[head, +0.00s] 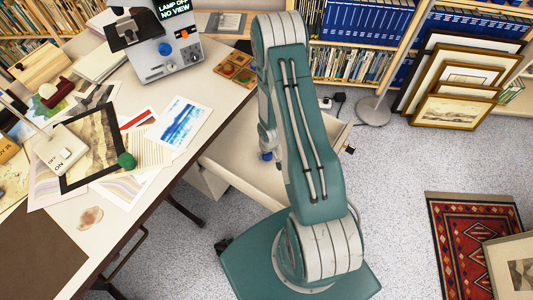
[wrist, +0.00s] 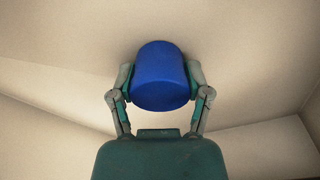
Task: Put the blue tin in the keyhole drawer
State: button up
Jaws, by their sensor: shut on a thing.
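The blue tin (wrist: 160,78) is between the two fingers of my gripper (wrist: 161,82) in the wrist view. My gripper is shut on its sides. Pale inner surfaces of a drawer surround the tin in that view; whether it touches the floor of the drawer I cannot tell. In the head view an open cream drawer (head: 238,157) sticks out from under the desk. No keyhole can be made out.
The desk (head: 225,95) holds prints, a grey device (head: 165,55) with a sign, and a wooden tray (head: 235,68) of coloured round pieces near the drawer. Framed prints (head: 455,85) lean by the shelves. A red rug (head: 470,235) lies at right. Speckled floor (head: 395,190) is clear between.

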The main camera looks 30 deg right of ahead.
jog(key=shift+a+f, duration=0.1)
jog(key=shift+a, duration=0.05)
jog(key=o, duration=1.1)
jog(key=shift+o, duration=0.4)
jog(key=shift+d, duration=0.35)
jog(key=shift+a, duration=0.1)
